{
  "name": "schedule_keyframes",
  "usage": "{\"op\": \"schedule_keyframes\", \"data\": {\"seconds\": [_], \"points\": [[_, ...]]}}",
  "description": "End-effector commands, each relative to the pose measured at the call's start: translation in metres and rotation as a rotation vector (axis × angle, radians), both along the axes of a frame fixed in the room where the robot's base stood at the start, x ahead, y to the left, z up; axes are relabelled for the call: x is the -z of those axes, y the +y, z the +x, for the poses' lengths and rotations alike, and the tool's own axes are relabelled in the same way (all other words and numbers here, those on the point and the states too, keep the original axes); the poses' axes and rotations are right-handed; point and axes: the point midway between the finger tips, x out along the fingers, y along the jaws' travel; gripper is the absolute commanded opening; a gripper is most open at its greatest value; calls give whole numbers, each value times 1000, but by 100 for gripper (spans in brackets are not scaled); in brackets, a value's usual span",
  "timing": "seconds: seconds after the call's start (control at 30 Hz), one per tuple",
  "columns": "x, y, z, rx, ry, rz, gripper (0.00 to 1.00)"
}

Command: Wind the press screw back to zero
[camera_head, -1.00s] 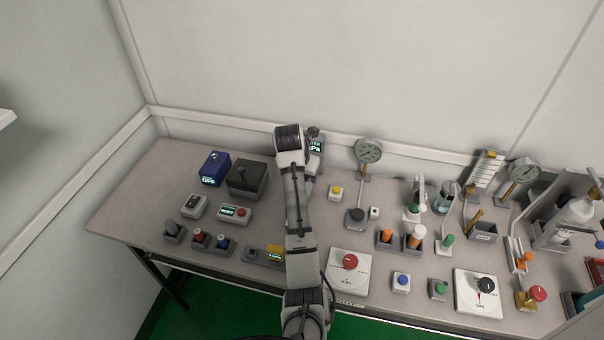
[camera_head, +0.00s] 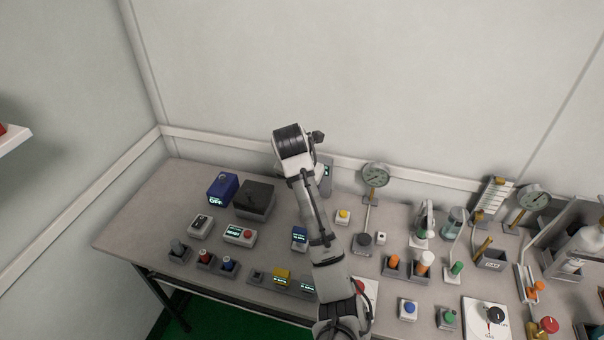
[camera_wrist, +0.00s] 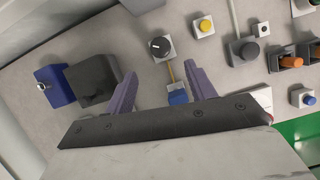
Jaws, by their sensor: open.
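A black round knob with a pale mark on a light square base (camera_wrist: 160,46) is the likeliest press screw, though I see no label on it. A thin yellow line runs from it to a small blue tester (camera_wrist: 178,97), which shows in the head view too (camera_head: 300,238). In the wrist view the knob appears just beyond the fingertips; I cannot tell the height gap. In the head view my arm hides the knob.
Left stand a blue box (camera_head: 222,188) and a dark box (camera_head: 255,199). Right are a yellow button (camera_head: 342,216), a dial gauge (camera_head: 375,175) and a dark knob (camera_head: 363,242) on a grey base. More instruments crowd the bench's right side. The bench's far left is clear.

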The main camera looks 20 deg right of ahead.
Motion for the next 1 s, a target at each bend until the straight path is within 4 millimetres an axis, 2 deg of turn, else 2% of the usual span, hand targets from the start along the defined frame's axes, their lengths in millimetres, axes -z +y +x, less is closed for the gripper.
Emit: {"op": "schedule_keyframes", "data": {"seconds": [0.1,0.33,0.5,1.0], "points": [[-14,0,0,-2,-15,-7,55],[-22,2,-9,4,5,-9,55],[-39,8,-12,0,-2,-5,55],[-46,12,-16,2,4,-1,55]]}}
